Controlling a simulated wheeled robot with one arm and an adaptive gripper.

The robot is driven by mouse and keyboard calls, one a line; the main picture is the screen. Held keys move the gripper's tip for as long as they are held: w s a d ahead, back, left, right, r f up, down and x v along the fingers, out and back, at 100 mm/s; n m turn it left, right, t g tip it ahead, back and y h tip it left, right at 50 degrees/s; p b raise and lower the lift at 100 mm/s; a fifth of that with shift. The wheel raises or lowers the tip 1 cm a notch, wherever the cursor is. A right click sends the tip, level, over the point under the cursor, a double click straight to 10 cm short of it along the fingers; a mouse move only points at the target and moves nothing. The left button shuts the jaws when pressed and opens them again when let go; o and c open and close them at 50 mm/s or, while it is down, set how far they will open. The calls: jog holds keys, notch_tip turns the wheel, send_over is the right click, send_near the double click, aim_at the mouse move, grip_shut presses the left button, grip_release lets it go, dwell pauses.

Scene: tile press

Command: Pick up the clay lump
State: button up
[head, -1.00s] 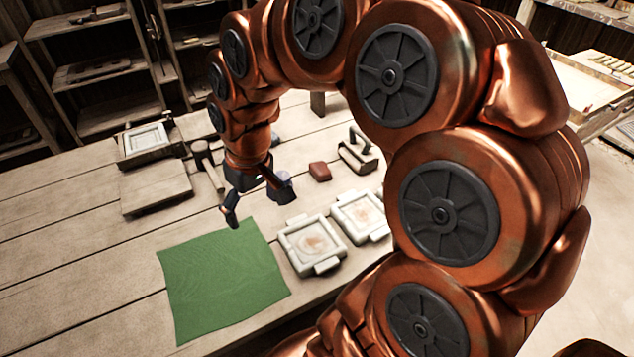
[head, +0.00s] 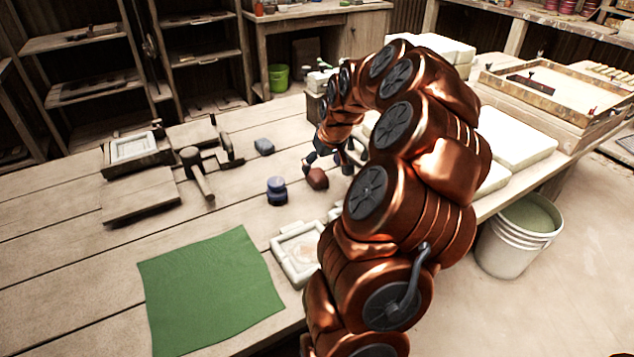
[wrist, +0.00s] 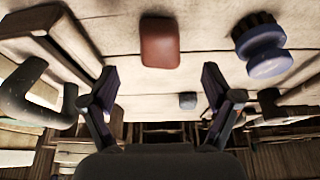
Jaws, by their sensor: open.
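The clay lump is a small reddish-brown block (head: 317,179) lying on the wooden table in the head view. In the wrist view the clay lump (wrist: 160,42) lies beyond the fingertips, near the top centre, apart from them. My gripper (head: 328,163) is at the lump's far side in the head view, close to it. In the wrist view my gripper (wrist: 157,90) has its two fingers spread wide with nothing between them. My arm hides part of the table to the right of the lump.
A blue-grey round knob-like tool (head: 277,191) stands left of the lump. A small grey block (head: 264,146) lies behind it. A mallet (head: 196,172), a green cloth (head: 212,288) and a pale mould frame (head: 299,252) are on the table. Bare wood lies between the mallet and the round tool.

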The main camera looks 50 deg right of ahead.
aim_at(316, 178)
jog(key=shift+x, duration=2.95)
jog(key=shift+w, duration=0.1)
jog(key=c, duration=1.5)
